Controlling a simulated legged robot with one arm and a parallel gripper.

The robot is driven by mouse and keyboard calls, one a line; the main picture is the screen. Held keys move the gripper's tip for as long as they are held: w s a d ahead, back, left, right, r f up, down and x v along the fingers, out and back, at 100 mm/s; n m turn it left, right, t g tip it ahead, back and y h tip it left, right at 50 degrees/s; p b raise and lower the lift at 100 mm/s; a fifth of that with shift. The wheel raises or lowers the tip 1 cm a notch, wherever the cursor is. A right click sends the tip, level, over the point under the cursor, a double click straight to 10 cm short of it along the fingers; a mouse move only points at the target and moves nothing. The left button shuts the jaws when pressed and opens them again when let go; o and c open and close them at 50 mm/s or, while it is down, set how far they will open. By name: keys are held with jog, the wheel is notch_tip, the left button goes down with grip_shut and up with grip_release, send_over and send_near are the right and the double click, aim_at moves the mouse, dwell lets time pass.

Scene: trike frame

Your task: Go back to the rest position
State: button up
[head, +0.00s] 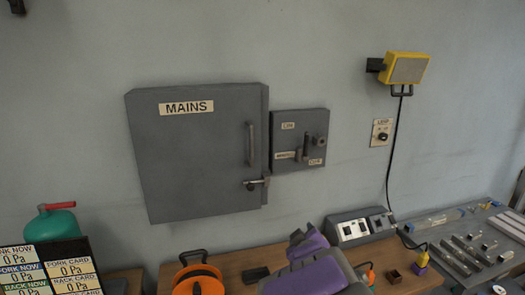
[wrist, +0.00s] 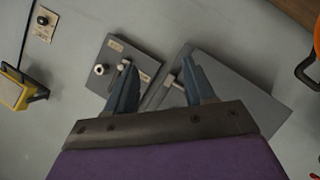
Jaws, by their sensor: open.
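My gripper shows in the wrist view (wrist: 157,88), with its two blue-grey fingers spread apart and nothing between them. Behind the fingers in that view are the small grey switch box (wrist: 118,70) and part of the larger grey cabinet. In the head view my purple arm (head: 318,272) is at the bottom centre, and the fingers cannot be made out there. The grey MAINS cabinet (head: 195,150) hangs on the wall with its door flush. The small switch box (head: 300,140) is mounted at its right, with a dark lever on its front.
A wooden bench runs along the bottom. A display board (head: 50,270) stands lower left.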

jog(key=s+d+f+m+g, duration=0.2)
jog(key=s+g, duration=0.1)
jog(key=s, duration=0.3)
jog(key=s+d+f+m+g+h, duration=0.1)
jog(key=s+d+m+g, duration=0.1)
jog(key=s, duration=0.4)
jog(key=s+d+f+m+g, duration=0.1)
jog(key=s+d+f+g, duration=0.15)
jog(key=s, duration=0.35)
jog(key=s+a+m+g+y, duration=0.1)
jog(key=s+a+m+g, duration=0.2)
jog(key=s, duration=2.1)
jog(key=g, duration=0.5)
jog(key=shift+s+a+r+y, duration=0.3)
jog(key=shift+s+r+y, duration=0.1)
